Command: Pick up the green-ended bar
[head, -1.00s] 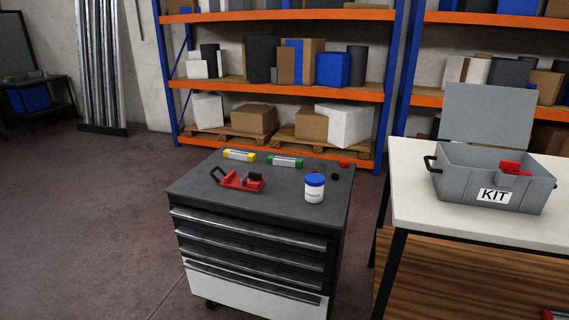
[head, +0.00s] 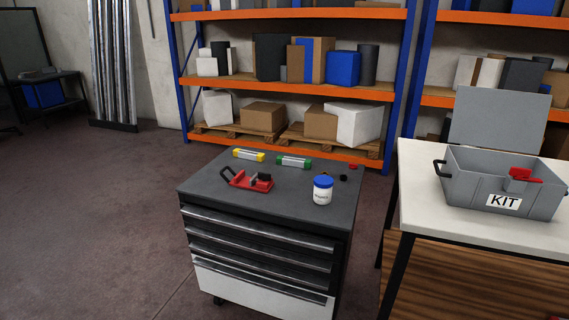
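The green-ended bar (head: 293,162) lies flat near the back edge of the dark top of the drawer cabinet (head: 225,197). Its middle is pale and both ends are green. A similar yellow-ended bar (head: 248,155) lies just to its left, apart from it. Neither of my grippers shows in the head view.
On the cabinet top are a red clamp-like tool (head: 249,182), a white jar with a blue lid (head: 322,191) and small red and black pieces (head: 353,167). A white table (head: 425,226) with a grey KIT box (head: 482,190) stands at the right. Shelving (head: 290,85) stands behind.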

